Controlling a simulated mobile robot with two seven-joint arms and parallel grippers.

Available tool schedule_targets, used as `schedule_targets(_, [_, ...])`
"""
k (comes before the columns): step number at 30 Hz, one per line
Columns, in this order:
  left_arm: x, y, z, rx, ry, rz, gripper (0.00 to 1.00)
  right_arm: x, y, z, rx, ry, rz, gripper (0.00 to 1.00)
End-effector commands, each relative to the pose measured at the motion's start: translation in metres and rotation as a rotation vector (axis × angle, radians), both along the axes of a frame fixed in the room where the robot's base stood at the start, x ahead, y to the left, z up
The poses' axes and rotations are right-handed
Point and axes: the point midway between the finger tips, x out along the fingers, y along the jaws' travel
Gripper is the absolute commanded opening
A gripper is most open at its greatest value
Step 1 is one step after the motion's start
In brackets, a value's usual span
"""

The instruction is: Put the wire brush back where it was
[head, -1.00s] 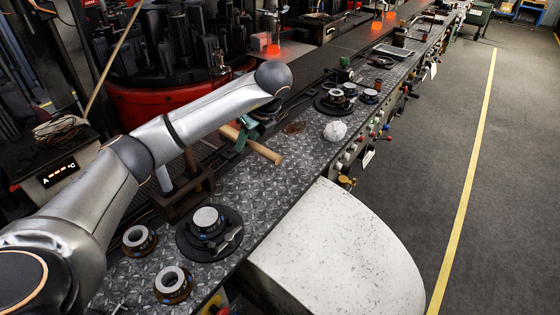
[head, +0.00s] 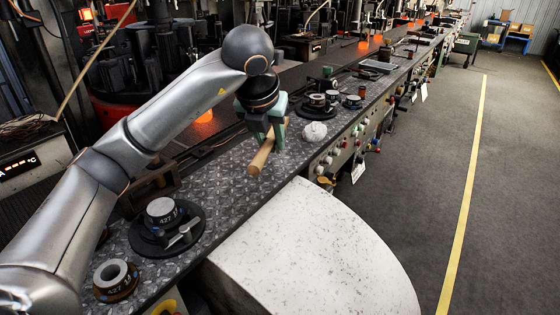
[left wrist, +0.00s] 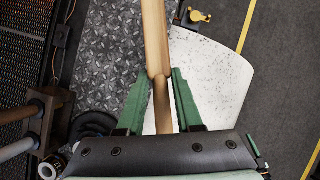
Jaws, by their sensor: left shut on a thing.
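The wire brush (head: 262,157) shows as a pale wooden handle; I cannot make out its bristles. My left gripper (head: 268,136), with green fingers, is shut on it above the steel-plated bench, near the bench's right edge. The handle slants toward the near side in the head view. In the left wrist view the brush (left wrist: 156,40) runs lengthwise between the fingers of the left gripper (left wrist: 160,80), with bench and pale slab below. My right gripper is in neither view.
A white crumpled rag (head: 314,132) lies on the bench (head: 222,185) just right of the gripper. A dark round plate (head: 145,240) with a ring mould and tools lies nearer. Another mould ring (head: 116,280) is in front. A speckled slab (head: 320,260) juts out right.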

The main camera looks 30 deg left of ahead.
Motion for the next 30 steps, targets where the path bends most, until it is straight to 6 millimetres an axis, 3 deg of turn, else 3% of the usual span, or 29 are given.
schedule_targets(6, [0.05, 0.019, -0.022, -0.001, 0.002, 0.004, 0.0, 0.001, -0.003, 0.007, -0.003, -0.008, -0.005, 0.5])
schedule_targets(12, [0.079, 0.029, -0.06, 0.0, 0.001, 0.002, 0.0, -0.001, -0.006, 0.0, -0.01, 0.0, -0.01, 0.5])
schedule_targets(22, [0.097, 0.036, -0.084, 0.001, -0.001, 0.003, 0.0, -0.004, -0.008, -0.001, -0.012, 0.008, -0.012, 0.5])
schedule_targets(27, [0.096, 0.036, -0.109, 0.001, 0.001, 0.001, 0.0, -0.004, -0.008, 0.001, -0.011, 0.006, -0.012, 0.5])
schedule_targets(30, [0.097, 0.036, -0.113, 0.001, -0.003, 0.001, 0.0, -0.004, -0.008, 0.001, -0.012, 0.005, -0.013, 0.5])
